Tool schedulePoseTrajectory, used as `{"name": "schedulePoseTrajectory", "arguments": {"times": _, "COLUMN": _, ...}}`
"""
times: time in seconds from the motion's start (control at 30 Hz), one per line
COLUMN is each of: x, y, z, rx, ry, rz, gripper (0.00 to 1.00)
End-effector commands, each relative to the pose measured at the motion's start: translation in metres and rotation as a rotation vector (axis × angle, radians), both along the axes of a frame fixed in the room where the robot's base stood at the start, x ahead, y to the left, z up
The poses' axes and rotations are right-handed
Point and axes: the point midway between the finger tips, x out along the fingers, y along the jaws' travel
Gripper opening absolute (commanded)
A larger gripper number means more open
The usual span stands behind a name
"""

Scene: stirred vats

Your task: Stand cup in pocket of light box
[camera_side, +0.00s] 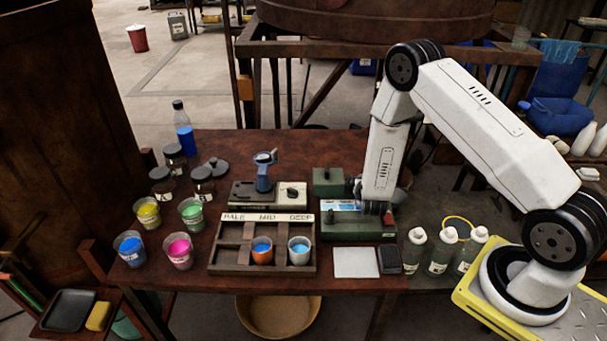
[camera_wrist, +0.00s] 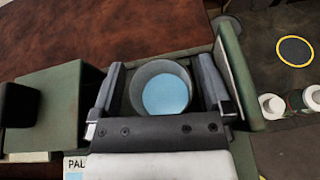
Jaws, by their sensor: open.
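The light box (camera_side: 345,231) is a dark green case at the back right of the table, partly hidden by my arm. In the wrist view its green block (camera_wrist: 62,108) and raised green panel (camera_wrist: 236,78) lie on either side of my gripper. A grey-rimmed cup (camera_wrist: 136,84) with pale blue liquid stands between them, apparently in the pocket; its base is hidden. My gripper (camera_wrist: 162,88) is open, with one finger on each side of the cup. In the side view the cup is hidden behind my arm.
Colour cups and jars are at left; white-capped bottles (camera_side: 439,252) stand at right.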

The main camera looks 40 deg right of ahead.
Motion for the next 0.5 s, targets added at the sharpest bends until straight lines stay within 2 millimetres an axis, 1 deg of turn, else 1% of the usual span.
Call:
{"name": "schedulePoseTrajectory", "arguments": {"times": 0.07, "x": -0.001, "y": 0.000, "z": 0.002, "rx": 0.008, "ry": 0.006, "rz": 0.001, "gripper": 1.00}}
{"name": "schedulePoseTrajectory", "arguments": {"times": 0.27, "x": -0.017, "y": 0.019, "z": 0.012, "rx": 0.005, "ry": 0.009, "rz": 0.003, "gripper": 1.00}}
{"name": "schedulePoseTrajectory", "arguments": {"times": 0.5, "x": -0.041, "y": 0.045, "z": 0.027, "rx": 0.001, "ry": 0.007, "rz": 0.005, "gripper": 1.00}}
